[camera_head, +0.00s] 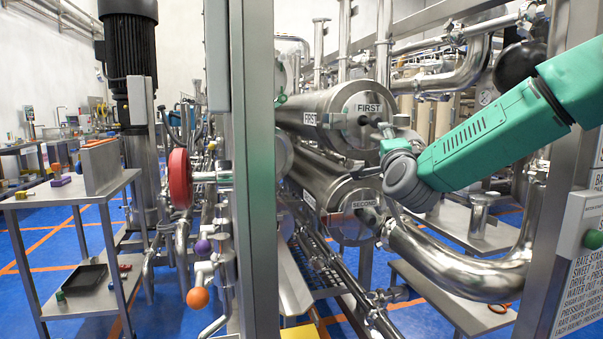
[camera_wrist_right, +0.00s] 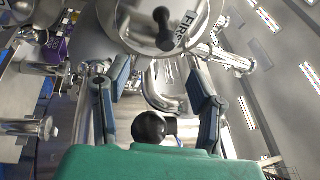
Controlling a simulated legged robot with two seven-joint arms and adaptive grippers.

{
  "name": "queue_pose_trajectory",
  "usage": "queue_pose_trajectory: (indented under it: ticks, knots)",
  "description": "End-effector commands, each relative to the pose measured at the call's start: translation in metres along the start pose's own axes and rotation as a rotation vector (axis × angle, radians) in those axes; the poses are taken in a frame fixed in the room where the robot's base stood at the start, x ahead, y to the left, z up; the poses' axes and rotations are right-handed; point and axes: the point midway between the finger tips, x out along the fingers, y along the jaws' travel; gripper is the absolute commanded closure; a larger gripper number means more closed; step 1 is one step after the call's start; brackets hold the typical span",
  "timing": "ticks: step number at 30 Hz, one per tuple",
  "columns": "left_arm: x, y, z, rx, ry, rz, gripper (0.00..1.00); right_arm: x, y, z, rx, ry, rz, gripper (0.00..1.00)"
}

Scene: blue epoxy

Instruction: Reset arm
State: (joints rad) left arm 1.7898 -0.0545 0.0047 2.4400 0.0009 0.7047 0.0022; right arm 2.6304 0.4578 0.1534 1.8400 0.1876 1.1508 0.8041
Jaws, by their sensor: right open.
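My right arm (camera_head: 490,135), green with a grey wrist joint, reaches in from the right in the head view. Its gripper sits in front of the steel vessel end marked FIRST (camera_head: 365,115) and is mostly hidden by the wrist. In the right wrist view my right gripper (camera_wrist_right: 160,88) is open, its two blue-grey fingers spread apart. A black ball (camera_wrist_right: 149,127) shows low between the fingers; I cannot tell whether it touches them. The FIRST vessel end with its black knob (camera_wrist_right: 163,30) lies beyond the fingertips. My left gripper is not in view.
A lower vessel marked SECOND (camera_head: 355,208) and a curved steel pipe (camera_head: 465,270) lie below my arm. A steel post (camera_head: 255,170) stands left of the vessels. A red handwheel (camera_head: 180,178) and a steel cart (camera_head: 65,195) are further left. A control panel (camera_head: 580,265) is at right.

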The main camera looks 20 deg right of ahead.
Motion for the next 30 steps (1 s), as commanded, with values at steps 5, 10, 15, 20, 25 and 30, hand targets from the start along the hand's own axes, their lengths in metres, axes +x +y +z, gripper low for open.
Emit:
queue_pose_trajectory:
  ticks: [5, 10, 15, 20, 25, 30]
  knots:
    - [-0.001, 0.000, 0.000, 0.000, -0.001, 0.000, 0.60, -0.003, 0.008, 0.006, -0.020, -0.015, 0.016, 0.49]
    - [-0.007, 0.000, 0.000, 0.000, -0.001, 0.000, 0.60, -0.030, 0.070, 0.046, -0.180, -0.134, 0.129, 0.49]
    - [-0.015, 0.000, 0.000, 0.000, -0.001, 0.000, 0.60, -0.096, 0.170, 0.096, -0.439, -0.354, 0.305, 0.49]
    - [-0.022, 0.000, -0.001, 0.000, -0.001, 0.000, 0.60, -0.180, 0.257, 0.120, -0.671, -0.588, 0.460, 0.49]
    - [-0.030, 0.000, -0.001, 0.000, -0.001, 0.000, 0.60, -0.288, 0.331, 0.123, -0.897, -0.868, 0.610, 0.49]
    - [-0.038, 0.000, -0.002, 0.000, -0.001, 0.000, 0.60, -0.409, 0.380, 0.103, -1.091, -1.183, 0.743, 0.49]
